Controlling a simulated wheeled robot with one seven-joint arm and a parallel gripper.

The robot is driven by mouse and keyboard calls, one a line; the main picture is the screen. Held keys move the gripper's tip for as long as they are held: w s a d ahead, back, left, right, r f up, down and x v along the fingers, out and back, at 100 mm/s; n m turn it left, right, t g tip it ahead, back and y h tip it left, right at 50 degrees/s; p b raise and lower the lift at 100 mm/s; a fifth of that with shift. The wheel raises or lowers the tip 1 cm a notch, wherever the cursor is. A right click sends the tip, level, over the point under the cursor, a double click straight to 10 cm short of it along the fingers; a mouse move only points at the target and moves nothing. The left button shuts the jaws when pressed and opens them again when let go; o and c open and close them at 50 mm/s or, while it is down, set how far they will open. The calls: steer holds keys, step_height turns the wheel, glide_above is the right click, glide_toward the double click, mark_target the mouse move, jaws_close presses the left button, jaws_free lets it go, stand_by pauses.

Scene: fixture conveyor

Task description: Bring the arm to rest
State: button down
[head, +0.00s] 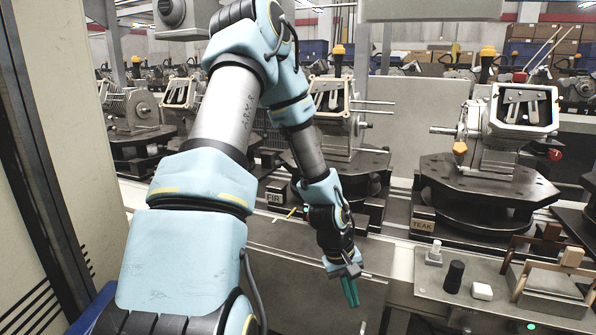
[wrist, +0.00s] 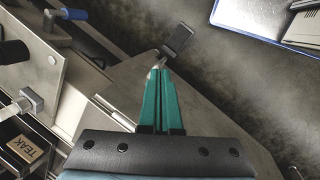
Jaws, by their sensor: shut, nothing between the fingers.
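My arm reaches down through the middle of the head view, and my gripper (head: 351,293) hangs low in front of the fixture line. Its two teal fingers are together with nothing between them. In the wrist view my gripper (wrist: 158,75) points away from the camera, its fingers side by side over a grey metal surface and the floor. It appears apart from everything around it, though the exact height above the surface cannot be told.
A fixture (head: 500,125) stands behind a TEAK label (head: 423,225); a FIR label (head: 274,198) is further left. A blue-edged tray (wrist: 262,32) shows in the wrist view.

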steer(key=s+a+r+m+t+y+p, duration=0.1)
steer(key=s+a+r+m+t+y, duration=0.1)
steer(key=a+r, duration=1.6)
steer(key=shift+s+a+r+m+y, duration=0.3)
steer(key=shift+s+a+y, duration=0.2)
steer(key=shift+s+a, duration=0.2)
steer(key=shift+w, duration=0.1)
